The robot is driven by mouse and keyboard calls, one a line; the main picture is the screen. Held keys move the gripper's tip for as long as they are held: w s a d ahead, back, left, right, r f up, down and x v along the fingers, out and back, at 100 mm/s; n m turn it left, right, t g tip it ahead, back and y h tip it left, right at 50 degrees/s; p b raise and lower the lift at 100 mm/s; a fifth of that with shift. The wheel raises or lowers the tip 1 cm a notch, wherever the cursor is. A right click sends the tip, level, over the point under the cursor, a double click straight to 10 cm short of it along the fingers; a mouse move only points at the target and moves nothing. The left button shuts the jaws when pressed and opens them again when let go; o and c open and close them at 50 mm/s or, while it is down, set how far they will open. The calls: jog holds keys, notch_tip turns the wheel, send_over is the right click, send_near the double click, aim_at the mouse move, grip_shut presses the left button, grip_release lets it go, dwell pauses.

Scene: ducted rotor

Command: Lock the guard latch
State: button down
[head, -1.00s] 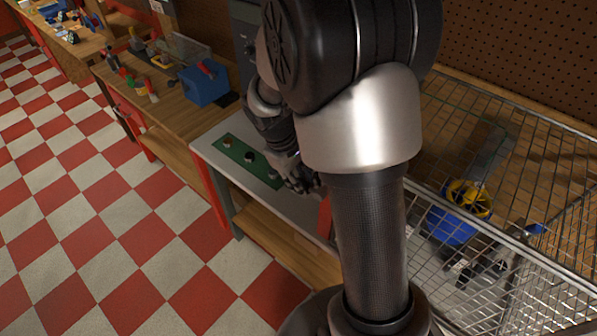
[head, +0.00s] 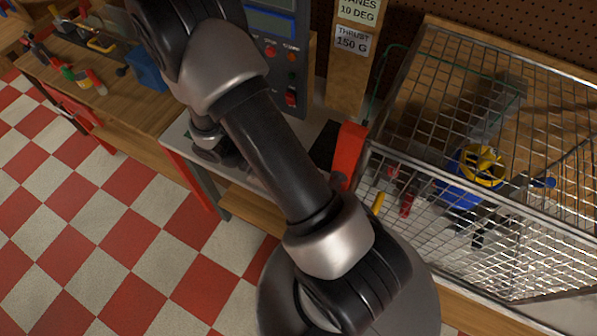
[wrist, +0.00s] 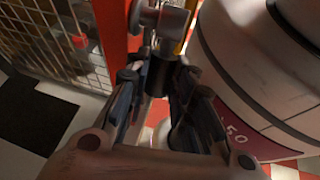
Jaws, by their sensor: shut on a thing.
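In the wrist view my gripper (wrist: 158,84) is shut on a black cylindrical grip (wrist: 161,70). The grip joins a grey metal piece (wrist: 168,18) beside a red post; this looks like the guard latch. The fingers hide part of the grip, so I cannot tell whether the latch is locked. In the head view the gripper is hidden behind my arm. A small yellow part (head: 378,203) shows beside the post.
A wooden workbench (head: 75,85) with tools is at the left. The checkered floor (head: 120,240) in front is open.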

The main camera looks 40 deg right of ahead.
jog(key=shift+s+d+f+g+h+b, duration=0.2)
jog(key=shift+s+f+g+h+b, duration=0.35)
jog(key=shift+g, duration=0.45)
jog(key=shift+s+d+f+n+g+h+b, duration=0.1)
jog(key=shift+s+f+n+g+h+b, duration=0.1)
jog(key=shift+g+h+b, duration=0.3)
jog(key=shift+s+d+f+n+g+h+b, duration=0.1)
jog(key=shift+s+n+g+h+b, duration=0.15)
jog(key=shift+g, duration=0.45)
jog(key=shift+r, duration=0.1)
jog(key=c, duration=1.5)
grip_release()
jog(key=shift+s, duration=0.1)
jog(key=shift+o, duration=0.7)
jog(key=shift+r, duration=0.1)
